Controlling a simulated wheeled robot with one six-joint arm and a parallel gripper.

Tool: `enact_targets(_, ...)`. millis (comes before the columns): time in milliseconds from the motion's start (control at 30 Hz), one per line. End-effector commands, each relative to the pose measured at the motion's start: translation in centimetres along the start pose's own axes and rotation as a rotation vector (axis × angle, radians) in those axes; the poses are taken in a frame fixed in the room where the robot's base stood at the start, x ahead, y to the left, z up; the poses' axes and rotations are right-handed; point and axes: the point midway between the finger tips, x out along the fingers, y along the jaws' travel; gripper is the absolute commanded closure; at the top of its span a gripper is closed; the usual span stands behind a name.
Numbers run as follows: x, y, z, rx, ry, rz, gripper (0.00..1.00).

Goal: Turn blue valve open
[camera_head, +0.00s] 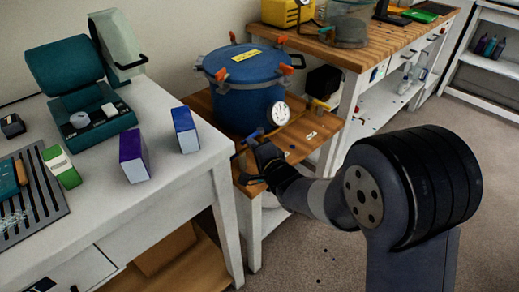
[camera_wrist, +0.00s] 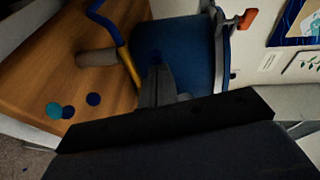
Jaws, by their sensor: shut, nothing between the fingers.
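The blue pressure pot (camera_head: 246,98) stands on a low wooden shelf, with orange-tipped clamps around its lid and a round white gauge (camera_head: 278,113) at its front. A small blue handle (camera_head: 252,136), which looks like the blue valve, shows beside the gauge, just above my gripper (camera_head: 252,162). In the wrist view a bent blue handle (camera_wrist: 108,22) meets a yellow bar at the pot's side. My gripper (camera_wrist: 156,80) is shut and empty, its fingertips in front of the blue pot wall (camera_wrist: 188,45), right of the handle. I cannot tell whether they touch anything.
A white table (camera_head: 180,175) at left holds a purple box (camera_head: 134,157), a blue box (camera_head: 186,130) and a teal device (camera_head: 95,120). A wooden-topped bench (camera_head: 375,50) stands behind right.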

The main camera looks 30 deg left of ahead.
Motion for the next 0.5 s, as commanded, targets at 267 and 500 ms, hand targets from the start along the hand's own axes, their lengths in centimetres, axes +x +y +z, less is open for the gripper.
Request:
enact_targets(267,0.61,-0.17,0.58,-0.001,0.000,-0.001,1.00)
enact_targets(500,0.79,-0.31,0.76,-0.001,-0.001,-0.002,1.00)
